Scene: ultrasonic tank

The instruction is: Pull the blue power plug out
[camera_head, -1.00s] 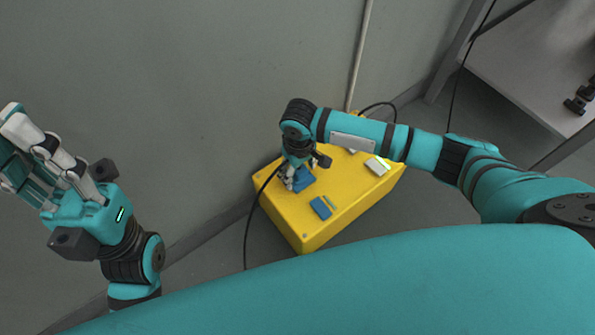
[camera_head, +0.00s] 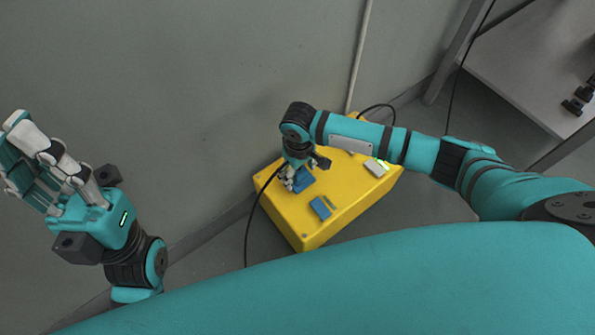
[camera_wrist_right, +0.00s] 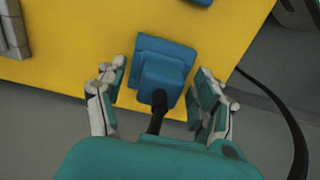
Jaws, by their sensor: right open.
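The blue power plug (camera_wrist_right: 162,82) sits at its blue socket on the yellow box (camera_head: 345,210), with a black cable running from its back. In the right wrist view my right gripper (camera_wrist_right: 160,85) has its fingers on both sides of the plug, open, with the plug between them. In the head view the right gripper (camera_head: 291,180) is over the box's left end, where the blue plug and socket (camera_head: 304,182) are partly hidden by it. My left gripper (camera_head: 45,165) is raised at the far left, its fingers spread, open and empty.
A blue cover (camera_head: 320,208) and a grey switch (camera_head: 375,168) are on the box top. The black cable (camera_head: 247,225) hangs off its left side. A grey wall stands behind, and a table (camera_head: 530,60) is at the upper right.

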